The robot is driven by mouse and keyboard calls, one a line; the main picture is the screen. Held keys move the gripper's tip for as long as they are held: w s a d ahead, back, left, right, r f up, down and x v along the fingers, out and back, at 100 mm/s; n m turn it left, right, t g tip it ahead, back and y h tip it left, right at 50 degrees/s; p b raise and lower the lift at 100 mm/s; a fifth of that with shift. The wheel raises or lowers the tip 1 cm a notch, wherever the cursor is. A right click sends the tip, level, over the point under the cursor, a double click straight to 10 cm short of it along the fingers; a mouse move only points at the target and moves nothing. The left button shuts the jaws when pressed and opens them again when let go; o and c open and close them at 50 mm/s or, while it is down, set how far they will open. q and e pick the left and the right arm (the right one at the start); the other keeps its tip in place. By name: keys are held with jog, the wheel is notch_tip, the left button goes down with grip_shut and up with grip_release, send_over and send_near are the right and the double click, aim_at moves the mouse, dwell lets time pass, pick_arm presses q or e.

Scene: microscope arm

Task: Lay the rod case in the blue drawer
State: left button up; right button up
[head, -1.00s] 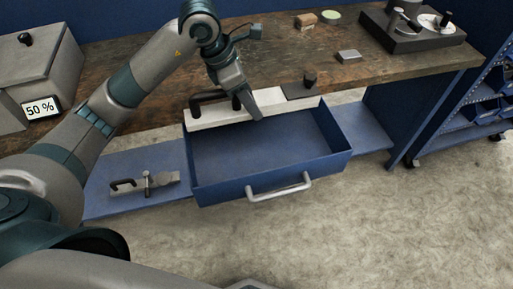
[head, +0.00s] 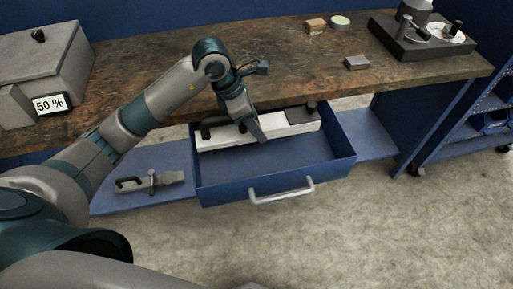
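The rod case (head: 280,128) is a long white bar with a black handle on its left part and a dark plate with a knob at its right end. It lies level along the rear of the open blue drawer (head: 325,171), inside the walls. I cannot tell whether it touches the drawer floor. My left gripper (head: 252,130) points down at the right end of the handle and appears shut on it; the finger hides part of the case. My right gripper is not in view.
The wooden bench (head: 300,62) overhangs the drawer's rear. A clamp-like tool (head: 152,182) lies on the blue shelf left of the drawer. A grey box (head: 45,65) and a "50 %" display (head: 49,104) stand at left. The drawer's front floor is clear.

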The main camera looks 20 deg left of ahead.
pick_arm(q)
notch_tip(320, 180, down, 6)
jog(key=shift+f+p, duration=0.2)
jog(key=shift+p, duration=0.2)
jog(key=shift+f, duration=0.7)
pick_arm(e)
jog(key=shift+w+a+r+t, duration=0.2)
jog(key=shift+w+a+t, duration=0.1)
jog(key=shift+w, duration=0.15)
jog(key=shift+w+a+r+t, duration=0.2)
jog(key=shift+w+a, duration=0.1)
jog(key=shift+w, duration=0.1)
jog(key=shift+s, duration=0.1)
pick_arm(q)
jog(key=shift+f, duration=0.1)
notch_tip(320, 180, down, 3)
jog(key=shift+r, duration=0.2)
jog(key=shift+f, duration=0.5)
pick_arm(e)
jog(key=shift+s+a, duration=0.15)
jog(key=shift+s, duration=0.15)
